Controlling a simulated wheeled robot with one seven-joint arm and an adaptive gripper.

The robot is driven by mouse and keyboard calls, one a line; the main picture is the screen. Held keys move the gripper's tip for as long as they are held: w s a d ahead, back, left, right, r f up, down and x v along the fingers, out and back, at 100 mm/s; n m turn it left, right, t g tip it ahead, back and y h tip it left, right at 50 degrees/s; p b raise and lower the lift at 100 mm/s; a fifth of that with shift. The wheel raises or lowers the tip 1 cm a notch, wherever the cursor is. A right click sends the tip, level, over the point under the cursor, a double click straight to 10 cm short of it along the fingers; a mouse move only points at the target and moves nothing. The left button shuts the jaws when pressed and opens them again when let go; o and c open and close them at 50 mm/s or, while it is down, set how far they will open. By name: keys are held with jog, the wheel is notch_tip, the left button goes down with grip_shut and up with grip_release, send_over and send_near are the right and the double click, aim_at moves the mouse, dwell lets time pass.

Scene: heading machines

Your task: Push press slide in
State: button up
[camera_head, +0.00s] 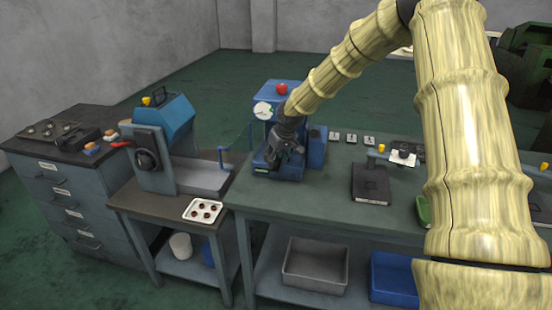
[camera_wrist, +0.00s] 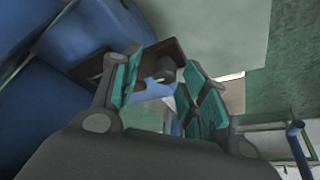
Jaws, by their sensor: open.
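The blue press (camera_head: 316,146) stands on the left part of the green bench, with a round white dial and a red button (camera_head: 282,88) on top. My gripper (camera_head: 280,158) is at its front and hides much of its middle, including the slide area. In the wrist view my gripper (camera_wrist: 155,92) is open, with teal finger pads apart. A dark brown plate with a grey round knob (camera_wrist: 165,72), perhaps the press slide, shows beyond and between the fingers. I cannot tell whether a finger touches it. Blue press body (camera_wrist: 85,40) fills the upper left there.
A blue-topped machine (camera_head: 170,120) stands on the lower table to the left, with a white tray (camera_head: 204,210) in front.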

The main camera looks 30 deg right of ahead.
jog(key=shift+a+r, duration=0.1)
jog(key=v, duration=1.1)
jog(key=shift+s+r, duration=0.15)
jog(key=shift+r, duration=0.25)
